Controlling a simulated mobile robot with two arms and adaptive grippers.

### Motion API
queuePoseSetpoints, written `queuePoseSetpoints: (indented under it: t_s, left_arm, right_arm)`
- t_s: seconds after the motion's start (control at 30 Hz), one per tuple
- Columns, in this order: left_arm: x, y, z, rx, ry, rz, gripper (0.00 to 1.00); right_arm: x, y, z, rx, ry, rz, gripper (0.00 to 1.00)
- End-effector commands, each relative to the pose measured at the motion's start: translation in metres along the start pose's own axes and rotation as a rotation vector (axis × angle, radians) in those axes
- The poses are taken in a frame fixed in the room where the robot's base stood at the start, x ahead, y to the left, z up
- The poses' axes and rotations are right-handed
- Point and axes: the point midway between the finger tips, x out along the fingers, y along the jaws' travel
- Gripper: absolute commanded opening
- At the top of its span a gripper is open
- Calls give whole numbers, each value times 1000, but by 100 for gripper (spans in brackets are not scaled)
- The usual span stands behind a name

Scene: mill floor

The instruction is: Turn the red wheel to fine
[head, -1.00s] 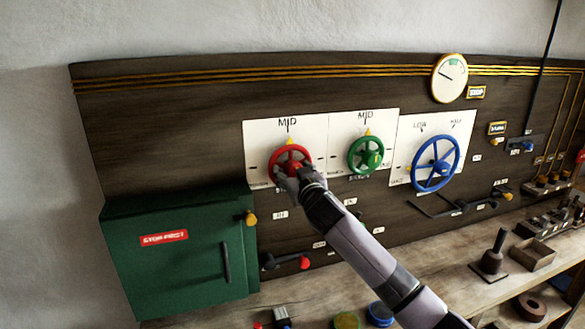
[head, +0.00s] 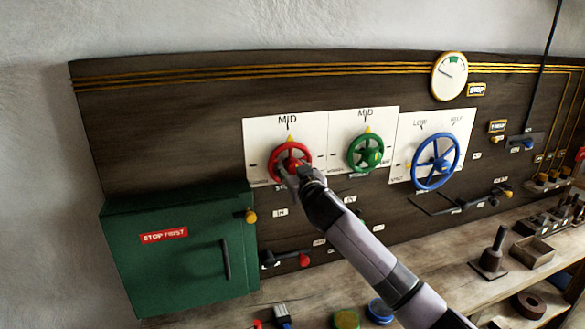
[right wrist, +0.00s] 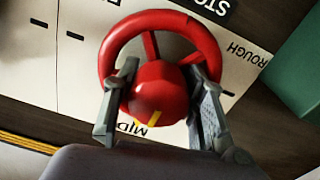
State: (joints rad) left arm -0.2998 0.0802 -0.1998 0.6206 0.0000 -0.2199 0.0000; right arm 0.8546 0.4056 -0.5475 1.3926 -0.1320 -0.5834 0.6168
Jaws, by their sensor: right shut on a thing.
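The red wheel (head: 306,153) is on a white plate on the dark panel, under the label MID. A yellow pointer (head: 290,139) at its top lines up with MID. My right gripper (head: 288,177) is at the wheel's front. In the right wrist view, its fingers (right wrist: 163,92) are on either side of the round red hub (right wrist: 158,84), shut on it inside the rim. That view also shows the label ROUGH (right wrist: 249,54) beside the wheel; I cannot read a fine label. My left gripper is not in view.
A green wheel (head: 353,153) and a blue wheel (head: 455,158) stand to the right. A green box (head: 180,275) marked STOP FIRST juts out at lower left. A lever with a red knob (head: 304,260) is below. A round gauge (head: 449,85) hangs above.

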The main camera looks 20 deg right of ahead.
Motion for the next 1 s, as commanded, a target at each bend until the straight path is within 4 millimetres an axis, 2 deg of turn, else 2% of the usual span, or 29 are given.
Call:
queuePoseSetpoints:
  t_s: [0.27, 0.47, 1.0]
  left_arm:
    - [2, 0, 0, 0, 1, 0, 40]
    - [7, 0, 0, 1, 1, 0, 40]
    - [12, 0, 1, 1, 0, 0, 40]
  right_arm:
    - [0, -1, 1, 31, -1, -1, 10]
    - [0, -2, 2, 131, -3, -2, 10]
    - [0, -2, 0, 620, -12, -2, 10]
